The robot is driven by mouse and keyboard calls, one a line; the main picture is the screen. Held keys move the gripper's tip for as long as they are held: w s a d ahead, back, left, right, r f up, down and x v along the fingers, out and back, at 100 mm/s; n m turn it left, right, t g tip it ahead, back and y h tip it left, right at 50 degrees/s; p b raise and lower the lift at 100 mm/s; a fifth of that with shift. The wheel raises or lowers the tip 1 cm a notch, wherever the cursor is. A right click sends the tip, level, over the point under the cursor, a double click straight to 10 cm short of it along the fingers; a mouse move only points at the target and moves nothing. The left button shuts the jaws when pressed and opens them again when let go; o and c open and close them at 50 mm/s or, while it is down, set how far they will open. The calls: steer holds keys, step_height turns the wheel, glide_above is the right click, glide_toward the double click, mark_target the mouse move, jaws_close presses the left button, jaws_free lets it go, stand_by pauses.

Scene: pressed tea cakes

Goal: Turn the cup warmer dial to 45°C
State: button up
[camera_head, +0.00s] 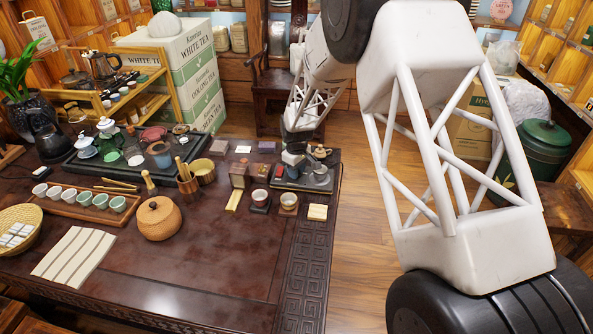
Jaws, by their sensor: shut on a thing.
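My gripper (293,157) is at the right end of the dark table, low over a small tray. It is small in the view and points down. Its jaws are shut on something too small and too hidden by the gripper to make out. A white cup on a square black base (260,204), which may be the cup warmer, stands in front of the gripper and a little left, apart from it. No dial or temperature marking can be read.
The dark tray (325,187) under my gripper bears a small teapot (320,153) and grey vessels. Another cup (289,201) stands beside the black base. The table's front middle is bare.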

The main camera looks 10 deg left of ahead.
steer(key=n, duration=0.3)
steer(key=shift+n, duration=0.3)
stand_by(0.4)
steer(key=o, duration=0.9)
steer(key=shift+r, duration=0.15)
steer(key=shift+r, duration=3.8)
